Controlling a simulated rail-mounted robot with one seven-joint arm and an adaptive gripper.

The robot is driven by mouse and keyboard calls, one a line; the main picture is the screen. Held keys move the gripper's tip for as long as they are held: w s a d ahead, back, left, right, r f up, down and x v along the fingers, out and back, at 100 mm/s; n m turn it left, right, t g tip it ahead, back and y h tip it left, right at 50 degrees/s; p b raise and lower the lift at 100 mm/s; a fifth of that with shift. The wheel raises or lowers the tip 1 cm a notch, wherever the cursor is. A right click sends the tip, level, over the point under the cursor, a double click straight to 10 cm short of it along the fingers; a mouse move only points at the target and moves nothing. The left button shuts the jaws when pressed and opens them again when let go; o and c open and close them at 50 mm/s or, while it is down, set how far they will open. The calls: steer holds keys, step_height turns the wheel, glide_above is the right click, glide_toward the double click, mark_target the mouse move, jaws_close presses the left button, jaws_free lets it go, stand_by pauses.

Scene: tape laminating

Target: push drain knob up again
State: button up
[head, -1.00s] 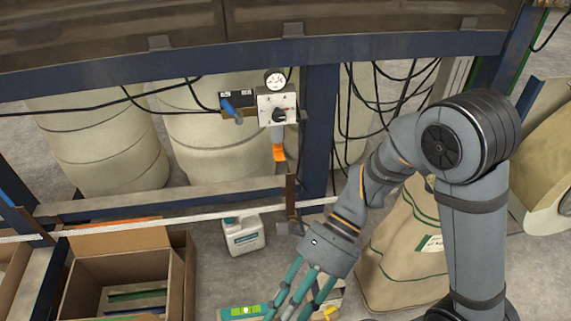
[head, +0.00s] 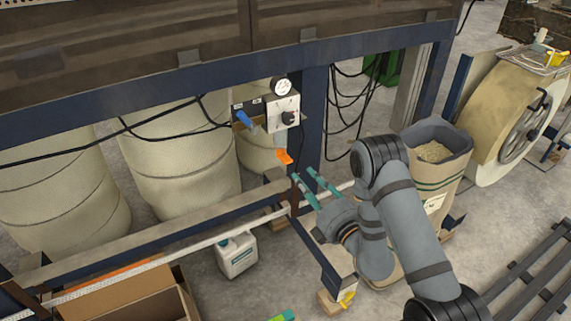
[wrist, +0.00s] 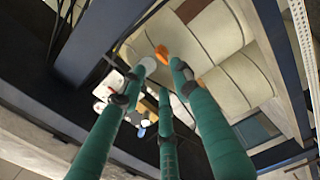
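The orange drain knob (head: 285,157) hangs below the white regulator unit (head: 284,112), which carries a round gauge (head: 281,87) and a black dial (head: 289,118). My gripper (head: 304,174) points up toward the knob with its teal fingers spread and empty. In the head view the fingertips are just below and to the right of the knob, apart from it. In the wrist view the orange knob (wrist: 162,52) shows beyond the gap between the upper fingertips (wrist: 162,68). I cannot tell the exact depth between them.
A blue-handled valve (head: 243,118) sits left of the regulator. A blue post (head: 310,125) stands behind the gripper, and a white rail (head: 190,245) runs low in front. A white jug (head: 237,254), a cardboard box (head: 125,298) and a filled sack (head: 440,165) stand nearby.

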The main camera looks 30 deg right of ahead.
mark_target(287, 159)
steer(key=w, duration=0.3)
steer(key=w+p, duration=0.1)
steer(key=w, duration=0.2)
steer(key=w+p, duration=0.1)
steer(key=w, duration=0.2)
steer(key=shift+w+a, duration=0.15)
steer(key=shift+a, duration=0.15)
steer(key=c, duration=0.3)
steer(key=c, duration=0.4)
jaws_close()
